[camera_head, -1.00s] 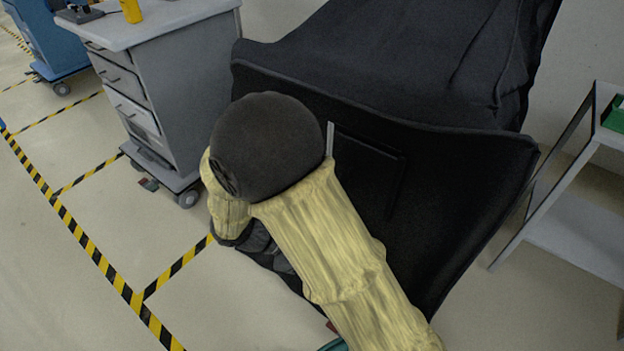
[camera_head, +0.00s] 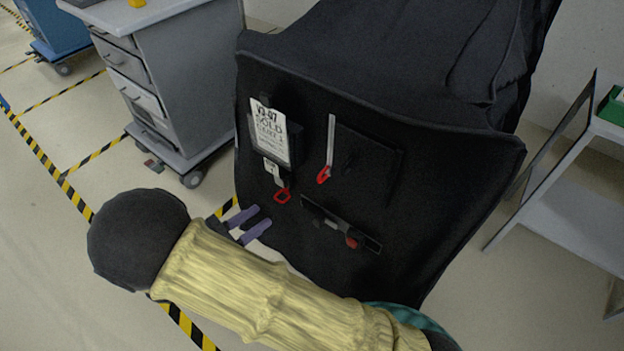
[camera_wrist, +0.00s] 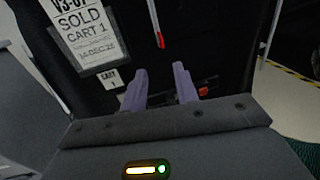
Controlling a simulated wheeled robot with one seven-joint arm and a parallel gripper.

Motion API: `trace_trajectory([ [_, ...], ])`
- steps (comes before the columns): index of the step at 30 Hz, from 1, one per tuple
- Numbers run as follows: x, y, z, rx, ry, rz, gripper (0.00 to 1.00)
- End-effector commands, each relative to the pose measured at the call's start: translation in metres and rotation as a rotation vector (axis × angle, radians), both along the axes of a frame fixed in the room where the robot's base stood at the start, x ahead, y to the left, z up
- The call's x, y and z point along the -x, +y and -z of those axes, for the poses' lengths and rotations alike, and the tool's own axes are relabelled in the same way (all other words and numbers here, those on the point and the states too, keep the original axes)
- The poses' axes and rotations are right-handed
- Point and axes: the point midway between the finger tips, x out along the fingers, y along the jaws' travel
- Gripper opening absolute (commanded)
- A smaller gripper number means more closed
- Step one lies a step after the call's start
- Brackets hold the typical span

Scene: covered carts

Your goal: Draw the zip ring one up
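A black cover hangs over a cart (camera_head: 420,200). A red ring (camera_head: 324,174) hangs at the lower end of a pale upright strip (camera_head: 331,140); it also shows in the wrist view (camera_wrist: 160,40). I cannot tell which ring is zip ring one. My gripper (camera_head: 250,224) is open, its two purple fingers apart with nothing visible between them (camera_wrist: 160,88). It is below and left of both rings in the head view.
A white "SOLD CART 1" card (camera_head: 270,131) is on the cover. A dark bar with a red knob (camera_head: 351,242) is lower right. A grey drawer cart (camera_head: 185,70) stands left, a metal shelf (camera_head: 570,200) right. Striped tape marks the floor at left.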

Motion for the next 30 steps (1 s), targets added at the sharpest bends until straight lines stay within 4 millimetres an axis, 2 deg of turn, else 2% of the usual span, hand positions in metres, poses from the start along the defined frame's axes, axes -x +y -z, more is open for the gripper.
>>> trace_trajectory([
  [24,-0.089,-0.105,0.001,-0.001,0.000,0.003,0.30],
  [30,-0.105,-0.123,0.000,-0.001,0.001,0.002,0.30],
])
